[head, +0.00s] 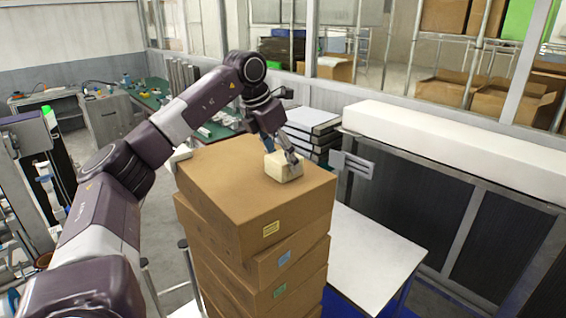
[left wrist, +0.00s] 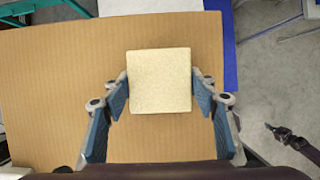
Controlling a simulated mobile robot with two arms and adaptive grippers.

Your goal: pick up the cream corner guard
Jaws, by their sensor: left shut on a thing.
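The cream corner guard (head: 284,167) is a small pale block on top of the stack of brown cardboard boxes (head: 225,205). In the left wrist view the cream corner guard (left wrist: 160,80) shows as a light square over the brown box top (left wrist: 55,80). My left gripper (head: 281,160) comes down from above and is shut on the corner guard. In the left wrist view its blue finger pads (left wrist: 160,97) are on either side of it. I cannot tell whether the guard touches the box. My right gripper is not in view in the head view.
A white table (head: 375,255) stands to the right of the stack. Black-and-white stacked cases (head: 312,125) stand behind it. A long white ledge (head: 460,150) runs along the right. A green workbench (head: 195,115) with small items is at the back left.

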